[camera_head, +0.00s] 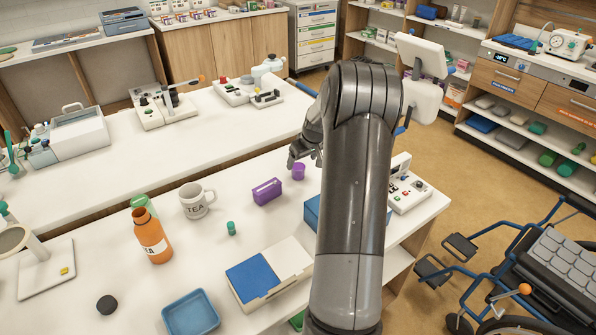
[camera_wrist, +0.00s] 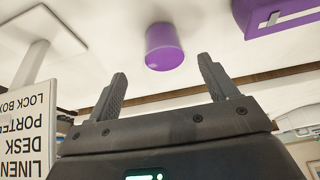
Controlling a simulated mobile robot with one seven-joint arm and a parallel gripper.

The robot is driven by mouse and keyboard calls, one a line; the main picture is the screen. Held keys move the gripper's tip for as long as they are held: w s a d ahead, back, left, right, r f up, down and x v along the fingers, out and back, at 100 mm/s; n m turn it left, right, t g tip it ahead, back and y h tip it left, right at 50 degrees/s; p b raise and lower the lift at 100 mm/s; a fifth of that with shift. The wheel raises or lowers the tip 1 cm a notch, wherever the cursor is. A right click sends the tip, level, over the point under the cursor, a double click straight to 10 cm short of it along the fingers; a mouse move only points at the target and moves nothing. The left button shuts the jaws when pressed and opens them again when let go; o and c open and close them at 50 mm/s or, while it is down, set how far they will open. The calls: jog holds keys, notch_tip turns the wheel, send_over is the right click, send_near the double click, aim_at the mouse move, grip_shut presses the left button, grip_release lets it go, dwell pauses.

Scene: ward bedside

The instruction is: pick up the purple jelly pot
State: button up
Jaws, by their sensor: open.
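The purple jelly pot (camera_head: 298,172) is a small cup on the white table in the head view, just right of a purple box (camera_head: 267,191). My gripper (camera_head: 305,152) is close above and behind the pot, partly hidden by my arm. In the wrist view the pot (camera_wrist: 163,48) is beyond and roughly between the two fingertips (camera_wrist: 166,82), apart from them. The fingers are spread wide with nothing between them. The purple box (camera_wrist: 275,15) shows at the upper right of the wrist view.
A TEA mug (camera_head: 195,201), an orange bottle (camera_head: 152,238), a small green pot (camera_head: 231,228), a blue tray (camera_head: 190,314) and a blue-and-white box (camera_head: 262,278) stand on the same table. A sign (camera_wrist: 25,118) shows at the wrist view's left.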

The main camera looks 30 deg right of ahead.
aim_at(298, 165)
jog(key=shift+a+x, duration=0.15)
jog(key=shift+x, duration=1.3)
jog(key=shift+a+x, duration=0.15)
jog(key=shift+x, duration=1.35)
jog(key=shift+w+r, duration=0.1)
jog(key=shift+w, duration=0.05)
jog(key=shift+c, duration=0.5)
jog(key=c, duration=1)
jog(key=shift+r, duration=0.15)
